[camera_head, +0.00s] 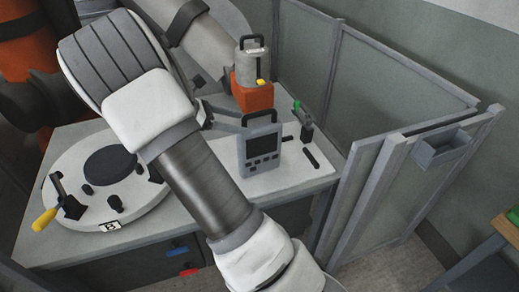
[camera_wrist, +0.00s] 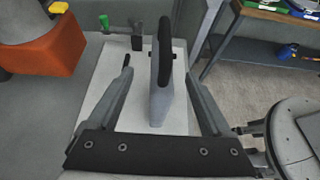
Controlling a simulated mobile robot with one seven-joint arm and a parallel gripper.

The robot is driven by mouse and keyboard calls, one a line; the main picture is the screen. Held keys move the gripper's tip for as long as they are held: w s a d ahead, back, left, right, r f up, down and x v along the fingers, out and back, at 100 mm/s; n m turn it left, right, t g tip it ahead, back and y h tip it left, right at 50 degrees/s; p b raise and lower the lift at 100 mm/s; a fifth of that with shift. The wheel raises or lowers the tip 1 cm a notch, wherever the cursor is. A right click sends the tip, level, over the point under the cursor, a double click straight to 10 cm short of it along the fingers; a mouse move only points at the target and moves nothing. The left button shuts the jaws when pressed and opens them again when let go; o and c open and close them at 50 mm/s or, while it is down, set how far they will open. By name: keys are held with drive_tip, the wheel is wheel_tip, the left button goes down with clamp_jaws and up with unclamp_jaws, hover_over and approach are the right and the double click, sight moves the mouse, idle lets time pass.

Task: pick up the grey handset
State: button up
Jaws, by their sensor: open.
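The grey handset (camera_head: 262,150) stands upright on the light worktop, with a dark screen, small buttons and a black handle on top. In the wrist view the handset (camera_wrist: 160,102) shows edge-on, between the two fingers of my gripper (camera_wrist: 158,70). The fingers are apart, one on each side, and a gap shows on both sides of the handset. In the head view my gripper (camera_head: 225,118) is at the handset's left, and my arm hides part of it.
An orange block (camera_head: 252,92) with a grey cylinder stands behind the handset. A green-handled clamp (camera_head: 304,122) is to its right. A round plate (camera_head: 75,205) with a yellow-handled clamp lies at left. Grey panels (camera_head: 400,85) border the worktop at right.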

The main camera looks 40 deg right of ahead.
sight(253, 127)
drive_tip(key=x, duration=0.8)
drive_tip(key=shift+s+a+f, duration=0.1)
drive_tip(key=shift+a+f, duration=0.05)
drive_tip(key=shift+a, duration=0.05)
clamp_jaws()
idle(1.2)
